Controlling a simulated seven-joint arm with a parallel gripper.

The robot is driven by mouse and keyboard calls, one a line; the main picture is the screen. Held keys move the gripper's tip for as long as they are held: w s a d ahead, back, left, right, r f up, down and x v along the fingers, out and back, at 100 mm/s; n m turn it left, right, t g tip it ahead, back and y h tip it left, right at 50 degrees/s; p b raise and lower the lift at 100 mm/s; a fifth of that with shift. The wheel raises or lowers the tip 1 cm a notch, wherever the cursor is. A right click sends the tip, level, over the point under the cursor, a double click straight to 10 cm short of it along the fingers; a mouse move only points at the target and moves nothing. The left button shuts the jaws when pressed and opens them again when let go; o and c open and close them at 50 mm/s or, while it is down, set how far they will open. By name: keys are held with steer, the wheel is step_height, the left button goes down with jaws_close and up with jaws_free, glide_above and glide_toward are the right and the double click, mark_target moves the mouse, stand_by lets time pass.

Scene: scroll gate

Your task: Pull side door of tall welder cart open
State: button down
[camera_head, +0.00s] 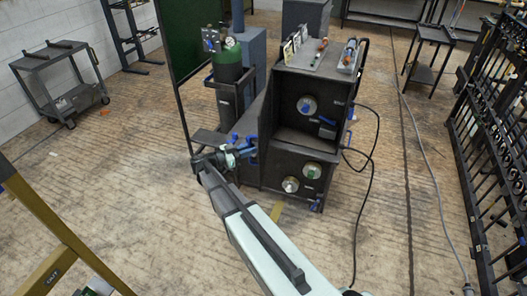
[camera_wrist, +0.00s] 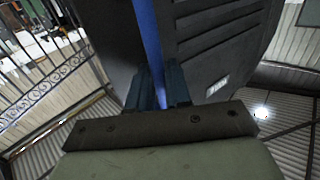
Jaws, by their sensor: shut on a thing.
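The tall welder cart (camera_head: 322,88) is a dark box in the middle of the head view. A dark side door panel (camera_head: 257,112) stands angled outward at the cart's left. My gripper (camera_head: 246,147) is at this panel, among blue handle parts. In the wrist view, a long blue handle bar (camera_wrist: 148,40) runs between the fingers of my gripper (camera_wrist: 160,88), which is shut on it. A dark louvred panel (camera_wrist: 215,35) fills the view behind the bar. The handle's lower part is hidden by the fingers.
A green gas cylinder (camera_head: 228,62) stands behind the door panel, beside a green screen (camera_head: 180,40). Black cables (camera_head: 372,150) trail right of the cart. A metal gate (camera_head: 490,140) lines the right side. A yellow ladder (camera_head: 60,245) stands front left.

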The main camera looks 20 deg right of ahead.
steer(key=shift+w+a+r+m+g, duration=0.1)
steer(key=shift+w+a+m+g, duration=0.15)
steer(key=shift+w+a+g, duration=0.35)
steer(key=shift+w+a+m+g, duration=0.25)
steer(key=shift+w+a, duration=0.1)
steer(key=shift+w, duration=0.4)
steer(key=c, duration=1.2)
jaws_free()
steer(key=shift+c, duration=0.2)
steer(key=shift+s, duration=0.1)
steer(key=a, duration=1.3)
steer(key=shift+w+a, duration=0.4)
steer(key=shift+m, duration=0.3)
